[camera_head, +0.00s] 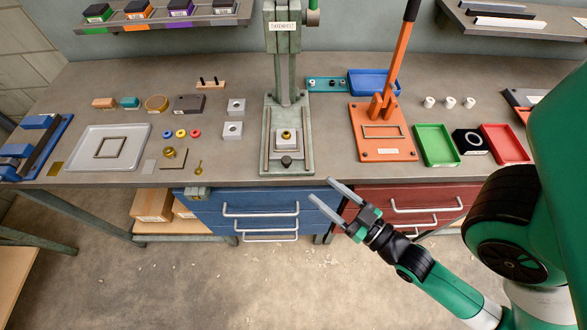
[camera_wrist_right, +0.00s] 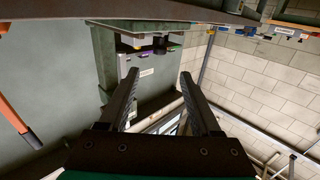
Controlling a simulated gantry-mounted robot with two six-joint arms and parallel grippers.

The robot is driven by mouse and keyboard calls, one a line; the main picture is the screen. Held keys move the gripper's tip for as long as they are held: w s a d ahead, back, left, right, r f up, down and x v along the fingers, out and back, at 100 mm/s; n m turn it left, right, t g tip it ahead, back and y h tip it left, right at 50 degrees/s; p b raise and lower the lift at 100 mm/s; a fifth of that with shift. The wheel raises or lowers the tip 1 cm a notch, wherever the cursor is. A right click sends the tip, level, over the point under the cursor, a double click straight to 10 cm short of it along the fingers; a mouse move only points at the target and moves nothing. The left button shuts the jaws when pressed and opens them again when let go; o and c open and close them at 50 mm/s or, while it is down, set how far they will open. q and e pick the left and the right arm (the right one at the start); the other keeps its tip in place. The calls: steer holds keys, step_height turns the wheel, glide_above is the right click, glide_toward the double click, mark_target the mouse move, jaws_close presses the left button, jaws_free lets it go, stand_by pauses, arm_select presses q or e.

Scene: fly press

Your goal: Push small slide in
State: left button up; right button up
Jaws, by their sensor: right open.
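The green-grey fly press (camera_head: 284,75) stands upright at the back middle of the bench. Its base (camera_head: 266,160) has a small slide (camera_head: 286,150) between two rails. A brass piece (camera_head: 286,136) sits on a pale block on the slide, and a dark round knob (camera_head: 286,161) is at the slide's front. I cannot tell how far in the slide sits. My right gripper (camera_head: 321,190) is open and empty in front of the bench edge, to the right of and nearer than the knob, apart from it. Its two fingers also show empty in the right wrist view (camera_wrist_right: 158,95). My left gripper is not in view.
An orange lever press (camera_head: 382,150) stands right of the fly press, with a green tray (camera_head: 436,158) and red tray (camera_head: 518,156) beyond. Drawer handles (camera_head: 262,214) stick out below the bench edge.

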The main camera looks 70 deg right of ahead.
mark_target(290, 163)
steer(key=p+x, duration=0.2)
steer(key=x, duration=0.9)
steer(key=shift+w+r, duration=0.1)
jaws_close()
stand_by(1.0)
